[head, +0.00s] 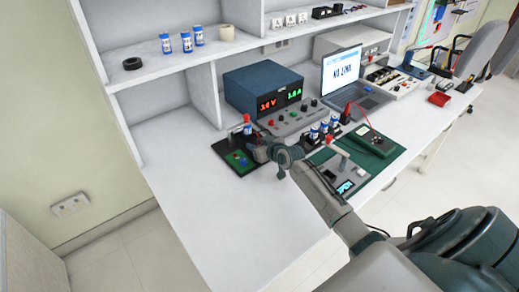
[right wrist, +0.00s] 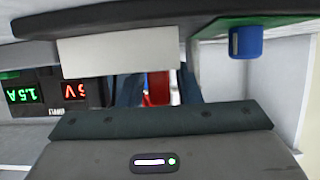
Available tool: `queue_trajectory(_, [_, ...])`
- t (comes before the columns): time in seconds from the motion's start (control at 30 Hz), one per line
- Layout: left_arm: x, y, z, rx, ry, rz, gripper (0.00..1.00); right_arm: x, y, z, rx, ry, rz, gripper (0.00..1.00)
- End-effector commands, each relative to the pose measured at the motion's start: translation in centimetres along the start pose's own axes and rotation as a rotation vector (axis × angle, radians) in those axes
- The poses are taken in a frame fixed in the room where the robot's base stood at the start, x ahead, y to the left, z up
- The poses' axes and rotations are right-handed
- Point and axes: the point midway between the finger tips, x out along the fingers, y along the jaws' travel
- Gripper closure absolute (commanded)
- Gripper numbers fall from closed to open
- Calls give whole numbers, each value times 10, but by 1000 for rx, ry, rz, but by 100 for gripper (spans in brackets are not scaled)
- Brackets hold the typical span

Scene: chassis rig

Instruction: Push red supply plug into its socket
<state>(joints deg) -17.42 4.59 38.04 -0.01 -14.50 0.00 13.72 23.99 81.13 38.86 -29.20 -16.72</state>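In the head view my right gripper (head: 258,150) is at the left part of the bench, in front of the grey panel. In the right wrist view, a red piece (right wrist: 158,88) shows between two dark blue-grey shapes that look like its fingers. The red piece may be the supply plug; its ends are hidden, and I cannot tell whether the fingers touch it. A small red top (head: 247,117) above a blue body stands just behind the gripper. The grey panel (head: 297,118) carries red, green and dark round fittings; which is the plug's socket is unclear. My left gripper is out of view.
A blue power supply (head: 262,88) with lit red and green digits stands behind the panel. Blue-and-white cans, a green mat (head: 385,165) and a laptop (head: 347,72) are to the right. The bench's left front is clear.

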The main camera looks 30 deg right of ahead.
Motion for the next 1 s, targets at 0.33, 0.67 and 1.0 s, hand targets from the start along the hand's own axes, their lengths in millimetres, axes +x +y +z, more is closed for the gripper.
queue_trajectory(0.33, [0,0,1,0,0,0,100,0,0,0,0,0,0,100])
queue_trajectory(0.67, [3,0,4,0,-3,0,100,-5,0,-13,-3,2,0,100])
queue_trajectory(1.0, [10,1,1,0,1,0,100,-53,-10,-18,-6,-2,0,100])
